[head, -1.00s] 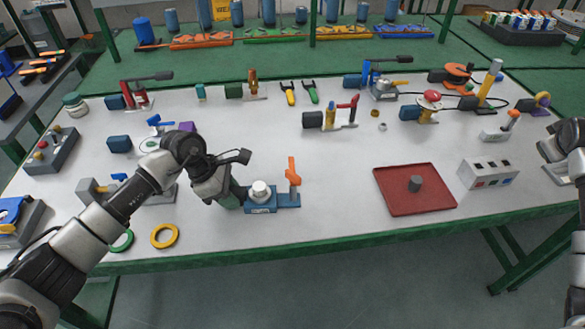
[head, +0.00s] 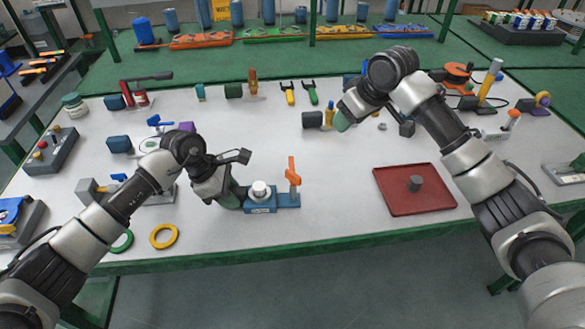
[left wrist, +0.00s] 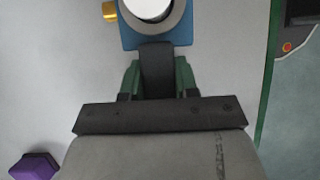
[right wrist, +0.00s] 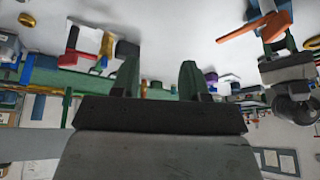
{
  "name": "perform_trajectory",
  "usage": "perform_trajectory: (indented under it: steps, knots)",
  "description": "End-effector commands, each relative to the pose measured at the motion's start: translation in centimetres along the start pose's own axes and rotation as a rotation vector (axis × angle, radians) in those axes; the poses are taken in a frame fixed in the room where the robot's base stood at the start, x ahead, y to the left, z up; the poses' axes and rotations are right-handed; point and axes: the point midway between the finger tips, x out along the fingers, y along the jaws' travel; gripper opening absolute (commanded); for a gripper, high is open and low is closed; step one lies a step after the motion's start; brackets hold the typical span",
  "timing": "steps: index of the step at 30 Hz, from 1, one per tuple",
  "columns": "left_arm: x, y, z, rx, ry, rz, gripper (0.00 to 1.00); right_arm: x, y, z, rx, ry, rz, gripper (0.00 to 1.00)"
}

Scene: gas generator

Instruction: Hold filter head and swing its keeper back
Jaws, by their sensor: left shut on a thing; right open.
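The filter head is a blue block (head: 260,207) with a white round top (head: 259,190), near the table's front edge. Its orange keeper (head: 292,170) stands upright at the right end of the block; an orange lever, likely the same keeper, shows in the right wrist view (right wrist: 255,25). My left gripper (head: 239,197) is at the block's left end. In the left wrist view its green fingers (left wrist: 158,75) are shut on a dark tab (left wrist: 157,68) joined to the blue block. My right gripper (head: 343,117) is open and empty, above the table beyond and right of the keeper.
A red tray (head: 400,203) with a grey cylinder lies to the right. Green and yellow rings (head: 164,236) lie front left. Yellow and green pliers-like tools (head: 310,92) lie behind. The white table between block and tray is clear.

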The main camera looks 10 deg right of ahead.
Motion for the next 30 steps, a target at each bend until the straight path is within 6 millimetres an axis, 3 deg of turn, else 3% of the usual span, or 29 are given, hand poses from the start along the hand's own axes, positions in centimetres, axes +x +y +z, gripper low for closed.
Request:
perform_trajectory:
  steps: [3,6,12,22,30]
  knots:
    - [0.0,0.0,0.0,0.000,0.000,-0.001,0.00,-0.2,-5.7,-1.9,-0.064,-0.092,-0.048,0.45]
    - [0.0,0.0,0.0,0.000,0.000,-0.001,0.00,-0.2,-9.6,-2.2,-0.105,-0.188,-0.061,0.45]
    - [0.1,0.0,-0.1,-0.001,0.001,-0.001,0.00,-0.5,-14.2,-1.6,-0.150,-0.356,-0.029,0.45]
    - [0.1,0.0,-0.1,-0.001,0.001,-0.001,0.00,-0.1,-15.8,-0.5,-0.159,-0.454,0.011,0.45]
    - [0.1,0.0,0.0,-0.001,0.001,-0.001,0.00,2.9,-15.7,1.0,-0.158,-0.453,0.011,0.45]
